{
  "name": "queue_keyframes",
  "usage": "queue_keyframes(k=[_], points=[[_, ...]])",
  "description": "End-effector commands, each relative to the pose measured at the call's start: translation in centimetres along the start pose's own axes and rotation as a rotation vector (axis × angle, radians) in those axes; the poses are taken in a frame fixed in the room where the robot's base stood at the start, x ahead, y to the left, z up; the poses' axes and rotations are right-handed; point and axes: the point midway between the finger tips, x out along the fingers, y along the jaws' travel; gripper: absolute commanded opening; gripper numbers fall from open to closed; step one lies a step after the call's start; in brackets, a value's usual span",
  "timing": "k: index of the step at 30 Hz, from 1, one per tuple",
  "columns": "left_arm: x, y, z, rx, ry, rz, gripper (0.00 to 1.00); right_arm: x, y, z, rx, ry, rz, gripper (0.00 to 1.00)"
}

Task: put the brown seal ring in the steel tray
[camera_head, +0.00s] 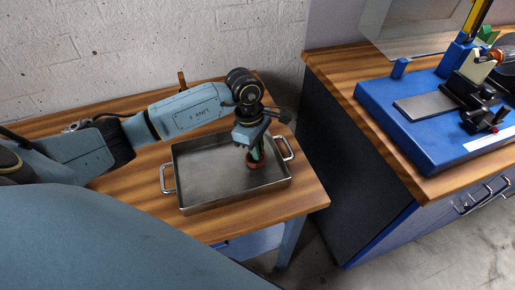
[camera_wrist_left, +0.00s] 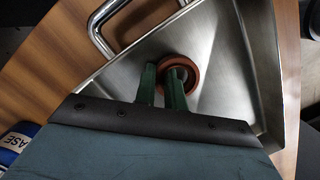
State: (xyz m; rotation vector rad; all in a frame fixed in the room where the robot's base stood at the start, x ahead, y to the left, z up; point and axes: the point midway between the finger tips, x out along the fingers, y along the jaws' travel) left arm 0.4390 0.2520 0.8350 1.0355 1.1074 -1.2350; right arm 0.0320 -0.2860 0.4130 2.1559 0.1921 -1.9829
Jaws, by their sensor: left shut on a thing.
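The brown seal ring (camera_head: 256,164) is at the tips of my left gripper (camera_head: 254,153), inside the outline of the steel tray (camera_head: 195,180), toward its right side. In the left wrist view the ring (camera_wrist_left: 190,68) shows as a round band, with the green fingers of my left gripper (camera_wrist_left: 161,80) closed on its near-left wall. The steel tray (camera_wrist_left: 225,60) lies beneath it. I cannot tell whether the ring touches the tray floor. My right gripper is not in view.
The tray stands on a wooden table (camera_head: 230,229) with handles at both ends. To the right, a second bench (camera_head: 340,75) carries a blue machine base (camera_head: 420,110). A gap separates the two. A small brown upright object (camera_head: 182,80) stands behind the tray.

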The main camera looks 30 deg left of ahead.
Motion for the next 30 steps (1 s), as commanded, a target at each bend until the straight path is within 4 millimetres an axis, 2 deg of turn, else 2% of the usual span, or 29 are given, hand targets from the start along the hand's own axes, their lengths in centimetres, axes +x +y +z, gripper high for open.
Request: queue_keyframes(k=[4,5,9,19,23,26,30], points=[[0.4,-0.1,-0.1,-0.001,0.002,-0.004,0.0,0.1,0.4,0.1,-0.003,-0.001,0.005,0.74],[0.4,-0.1,-0.1,-0.001,0.002,-0.004,0.15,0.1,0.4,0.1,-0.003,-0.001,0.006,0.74],[0.5,-0.2,-0.1,-0.001,0.003,-0.008,0.33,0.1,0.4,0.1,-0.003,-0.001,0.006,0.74],[0.8,-0.5,-0.1,0.0,0.004,-0.017,0.33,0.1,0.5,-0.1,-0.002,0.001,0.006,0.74],[0.3,-0.5,0.0,0.0,0.004,-0.018,0.33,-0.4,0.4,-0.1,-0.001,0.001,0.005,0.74],[-0.8,-0.5,0.2,0.001,0.002,-0.016,0.33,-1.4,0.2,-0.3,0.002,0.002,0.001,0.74],[-4.0,-0.1,0.1,0.002,0.005,-0.004,0.33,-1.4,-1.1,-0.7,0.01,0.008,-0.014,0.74]])
